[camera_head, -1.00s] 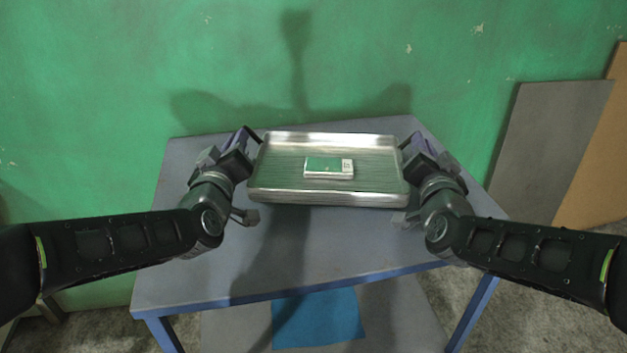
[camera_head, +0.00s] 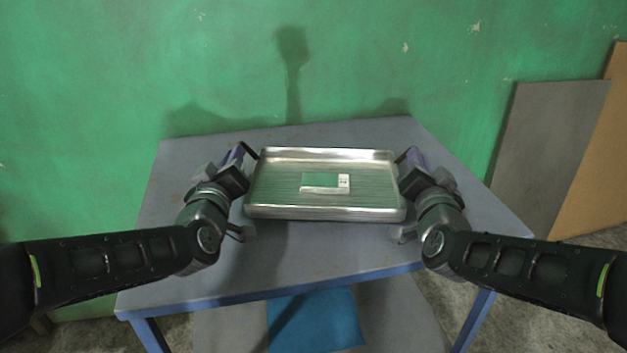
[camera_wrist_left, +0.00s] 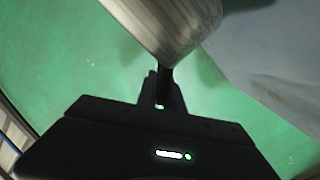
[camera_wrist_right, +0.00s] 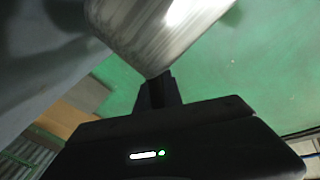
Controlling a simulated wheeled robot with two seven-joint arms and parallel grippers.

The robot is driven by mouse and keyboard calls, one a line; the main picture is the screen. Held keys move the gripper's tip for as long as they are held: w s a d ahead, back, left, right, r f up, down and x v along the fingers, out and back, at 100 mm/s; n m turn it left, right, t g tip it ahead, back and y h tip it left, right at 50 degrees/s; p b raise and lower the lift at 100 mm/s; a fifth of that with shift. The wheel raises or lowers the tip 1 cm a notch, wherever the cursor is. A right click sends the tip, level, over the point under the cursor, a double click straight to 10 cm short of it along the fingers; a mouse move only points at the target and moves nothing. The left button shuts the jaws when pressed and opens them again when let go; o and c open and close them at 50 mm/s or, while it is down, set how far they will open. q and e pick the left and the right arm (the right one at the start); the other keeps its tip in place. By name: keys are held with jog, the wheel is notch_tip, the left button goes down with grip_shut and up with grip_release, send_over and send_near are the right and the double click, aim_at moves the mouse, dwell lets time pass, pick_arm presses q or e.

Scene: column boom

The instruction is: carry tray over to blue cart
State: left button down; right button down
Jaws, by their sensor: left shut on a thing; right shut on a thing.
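A shiny metal tray (camera_head: 325,212) is held level over the blue-grey table, gripped at both short ends. A small green-and-white box (camera_head: 325,183) lies flat near its middle. My left gripper (camera_head: 246,191) is shut on the tray's left end; the tray's underside and end (camera_wrist_left: 165,25) fill the top of the left wrist view. My right gripper (camera_head: 404,191) is shut on the right end; the tray also shows in the right wrist view (camera_wrist_right: 155,30). No blue cart can be made out in these views.
The table (camera_head: 190,275) stands against a green wall (camera_head: 380,60), with bare top around the tray. A blue sheet (camera_head: 315,318) lies below its front edge. Grey (camera_head: 550,140) and brown (camera_head: 598,170) boards lean on the wall at right.

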pick_arm(q)
jog(key=shift+a, duration=0.15)
pick_arm(e)
jog(key=shift+d, duration=0.15)
